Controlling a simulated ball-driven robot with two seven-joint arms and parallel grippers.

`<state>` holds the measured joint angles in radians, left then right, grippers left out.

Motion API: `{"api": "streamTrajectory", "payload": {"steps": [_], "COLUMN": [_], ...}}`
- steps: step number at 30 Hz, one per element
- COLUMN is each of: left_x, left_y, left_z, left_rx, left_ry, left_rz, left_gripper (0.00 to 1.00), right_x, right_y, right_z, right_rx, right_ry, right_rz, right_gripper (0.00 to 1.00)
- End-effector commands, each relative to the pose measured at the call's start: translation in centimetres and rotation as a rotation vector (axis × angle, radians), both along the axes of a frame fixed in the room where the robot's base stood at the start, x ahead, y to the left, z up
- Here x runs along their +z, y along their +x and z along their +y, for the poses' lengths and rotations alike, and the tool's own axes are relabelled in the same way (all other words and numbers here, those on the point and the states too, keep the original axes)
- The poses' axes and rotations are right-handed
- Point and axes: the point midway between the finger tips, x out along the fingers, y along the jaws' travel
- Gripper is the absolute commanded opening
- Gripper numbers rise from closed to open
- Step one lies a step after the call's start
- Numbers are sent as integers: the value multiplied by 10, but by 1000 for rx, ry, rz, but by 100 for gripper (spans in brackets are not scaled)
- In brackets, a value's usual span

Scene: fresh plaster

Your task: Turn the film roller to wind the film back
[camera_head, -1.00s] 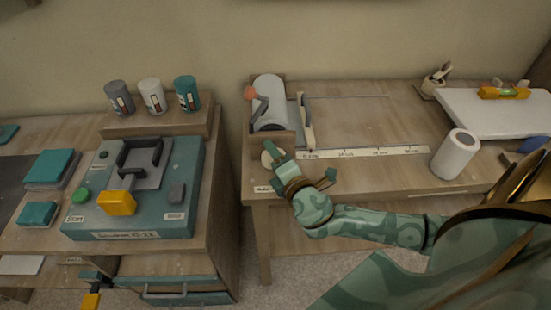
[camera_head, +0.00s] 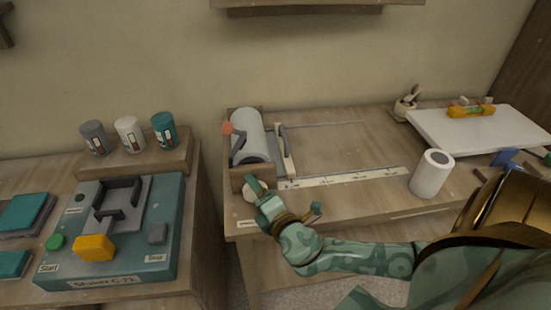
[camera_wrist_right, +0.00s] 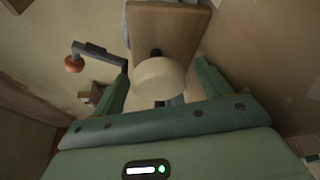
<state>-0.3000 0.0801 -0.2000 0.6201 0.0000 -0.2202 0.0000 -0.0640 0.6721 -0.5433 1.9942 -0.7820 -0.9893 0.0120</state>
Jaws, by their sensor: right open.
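The white roll of the film roller (camera_head: 247,135) lies in a wooden stand at the left end of the right-hand bench. A crank with an orange-red knob (camera_head: 227,128) is on its left side; it also shows in the right wrist view (camera_wrist_right: 74,63). A cream round knob (camera_wrist_right: 160,78) is on the near end of the stand. My right gripper (camera_wrist_right: 162,75) is open, its fingers on either side of the cream knob; contact cannot be told. In the head view my right gripper (camera_head: 284,195) partly hides this knob. My left gripper is out of view.
A teal machine (camera_head: 115,235) with a yellow block stands on the left bench, below three cans on a shelf. A scale strip (camera_head: 340,178) runs along the bench. A white cylinder (camera_head: 431,175) and white board (camera_head: 475,130) are to the right. The bench middle is clear.

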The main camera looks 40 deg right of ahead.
Motion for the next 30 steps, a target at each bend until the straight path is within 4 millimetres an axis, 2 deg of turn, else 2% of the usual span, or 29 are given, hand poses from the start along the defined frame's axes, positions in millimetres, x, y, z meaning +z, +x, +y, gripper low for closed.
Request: {"api": "streamTrajectory", "payload": {"steps": [9,15,21,30], "left_x": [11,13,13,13], "left_y": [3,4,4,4], "left_z": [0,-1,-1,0], "left_rx": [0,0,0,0], "left_ry": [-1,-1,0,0], "left_rz": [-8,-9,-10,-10], "left_gripper": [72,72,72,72], "right_x": [10,15,18,18], "right_y": [-80,-125,-146,-149], "right_z": [14,22,26,26], "right_rx": [0,-1,-1,-1], "right_ry": [3,2,1,2], "right_rz": [6,5,2,1], "right_gripper": [77,77,77,77]}}
